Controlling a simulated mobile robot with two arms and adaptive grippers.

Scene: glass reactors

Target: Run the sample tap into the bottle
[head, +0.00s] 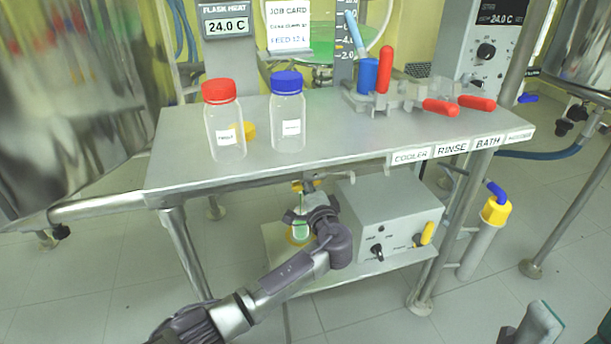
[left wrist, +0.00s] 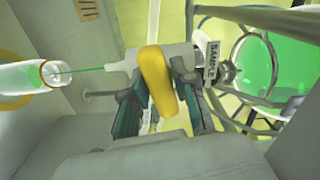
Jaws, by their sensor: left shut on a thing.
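The yellow tap handle (left wrist: 159,80) is between the fingers of my left gripper (left wrist: 160,100), which is shut on it. A thin green stream (left wrist: 85,70) runs from the pale spout (left wrist: 118,68) into the mouth of a clear bottle (left wrist: 30,76). In the head view the bottle (head: 299,230) stands on the lower shelf with green liquid in it, partly hidden by my left gripper (head: 310,207). A tag reading SAMPLE (left wrist: 211,62) hangs beside the tap. A grey and dark green part at the bottom right edge looks like my right gripper (head: 540,326), mostly cut off.
A red-capped bottle (head: 224,125) and a blue-capped bottle (head: 288,118) stand on the steel table (head: 350,140) above my left arm. Red-handled valves (head: 440,107) are at its right. A grey control box (head: 385,225) stands right of my left gripper. Glass with green liquid (left wrist: 262,60) is behind the tap.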

